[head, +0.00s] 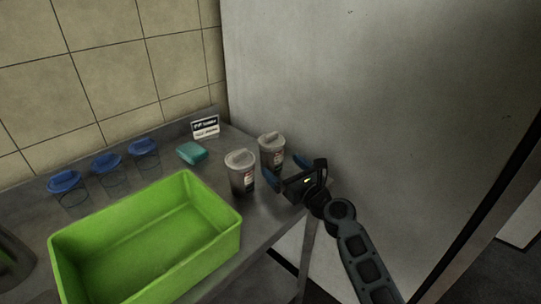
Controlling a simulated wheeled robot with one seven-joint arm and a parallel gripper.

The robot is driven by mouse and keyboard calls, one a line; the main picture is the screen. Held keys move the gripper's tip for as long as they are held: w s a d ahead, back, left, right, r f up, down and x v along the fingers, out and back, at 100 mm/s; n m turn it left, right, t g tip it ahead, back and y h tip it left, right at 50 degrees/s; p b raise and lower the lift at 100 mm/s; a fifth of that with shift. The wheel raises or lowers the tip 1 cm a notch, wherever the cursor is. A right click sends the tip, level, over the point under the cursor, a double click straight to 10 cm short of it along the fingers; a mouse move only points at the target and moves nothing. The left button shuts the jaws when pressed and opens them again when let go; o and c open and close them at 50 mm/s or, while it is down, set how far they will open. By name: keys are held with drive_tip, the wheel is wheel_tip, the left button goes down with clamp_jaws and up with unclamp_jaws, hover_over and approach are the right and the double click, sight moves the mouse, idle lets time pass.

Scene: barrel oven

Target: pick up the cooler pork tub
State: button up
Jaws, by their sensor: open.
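Two tubs with pale grey lids and small labels stand upright side by side at the right end of the steel counter. The nearer tub (240,174) is left of the farther tub (271,150). I cannot read their labels, so I cannot tell which is the cooler pork tub. My gripper (285,168) is open, with blue fingertips on either side of the lower part of the farther tub. It holds nothing, and I cannot tell whether a finger touches that tub. The gripper hides part of the tub's lower right side.
A green open bin (232,236) fills the counter's front left. Several blue-lidded clear tubs, including one (145,153), line the back. A teal block (192,152) and small sign (206,126) stand behind. A large grey panel (370,90) rises close on the right.

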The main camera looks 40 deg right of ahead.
sight(272, 157)
drive_tip(key=shift+x, duration=3.25)
drive_tip(key=shift+a, duration=0.1)
drive_tip(key=shift+c, duration=0.4)
drive_tip(key=c, duration=1.4)
